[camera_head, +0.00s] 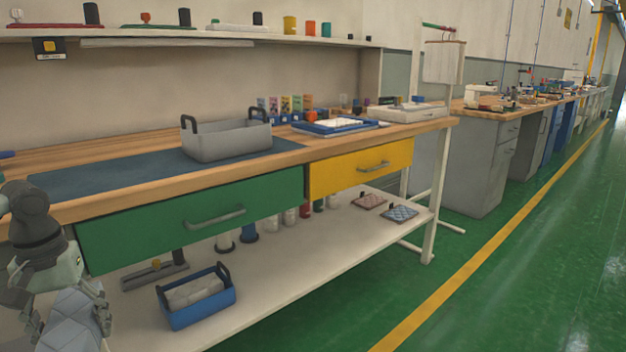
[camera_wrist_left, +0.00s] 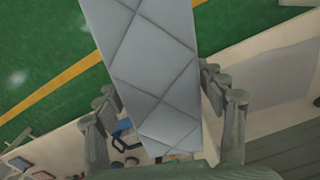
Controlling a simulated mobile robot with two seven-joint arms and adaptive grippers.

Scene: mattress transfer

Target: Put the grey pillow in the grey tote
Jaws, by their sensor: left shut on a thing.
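The grey tote (camera_head: 226,143), with two dark handles, stands upright on the blue mat on the workbench top. Its inside is mostly hidden by its front wall. My left gripper (camera_head: 70,312) is at the lower left, in front of the bench and below the top's height. It is shut on the grey pillow (camera_head: 72,325), which has a quilted diamond pattern. In the left wrist view the pillow (camera_wrist_left: 152,70) lies between the fingers of the left gripper (camera_wrist_left: 165,115). The tote is up and to the right of the gripper. My right gripper is not in view.
The blue mat (camera_head: 100,178) has free room left of the tote. A blue tray (camera_head: 335,127) stands right of it. Green (camera_head: 190,222) and yellow (camera_head: 360,168) drawers are shut below the top. A blue basket (camera_head: 195,297) with light contents and two patterned pads sit on the lower shelf (camera_head: 290,270).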

